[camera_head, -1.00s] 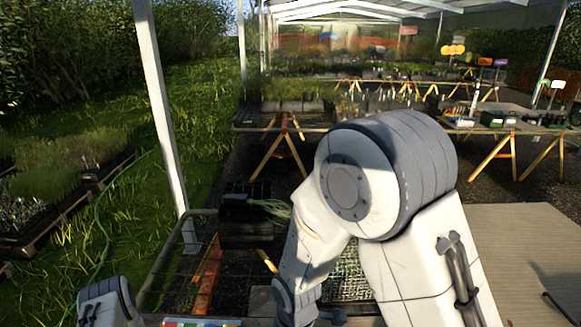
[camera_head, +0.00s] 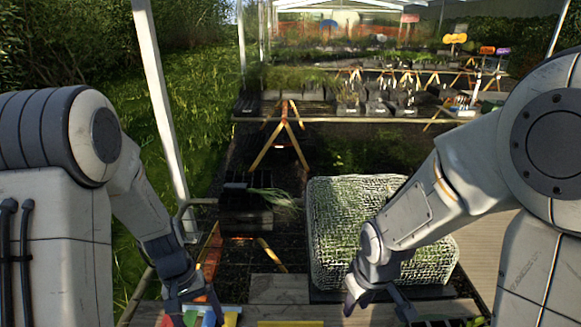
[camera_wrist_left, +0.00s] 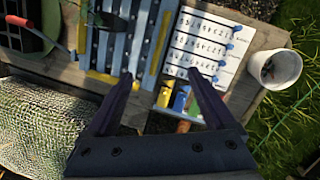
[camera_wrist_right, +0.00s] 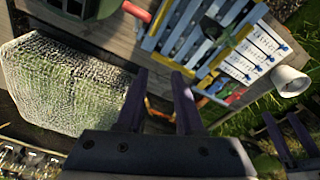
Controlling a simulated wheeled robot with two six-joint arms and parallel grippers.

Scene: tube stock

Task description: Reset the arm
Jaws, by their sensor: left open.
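My left gripper (camera_head: 195,312) hangs over the near workbench edge, just above colored pieces. In the left wrist view its two fingers (camera_wrist_left: 163,88) are spread wide with nothing between them. My right gripper (camera_head: 375,300) is at the front of a green mesh-covered block (camera_head: 350,215). In the right wrist view its fingers (camera_wrist_right: 160,85) are apart and empty, with the mesh block to their left. Whether the right gripper touches the mesh block cannot be told. Both arms are bent, with forearms pointing down and inward.
A bench with a blue slatted rack (camera_wrist_right: 195,35), a label sheet (camera_wrist_right: 255,50) and a white cup (camera_wrist_right: 290,80) lies below the grippers. A black crate (camera_head: 245,205) with a plant stands beyond. A white post (camera_head: 160,110) rises at the left. Plant tables fill the back.

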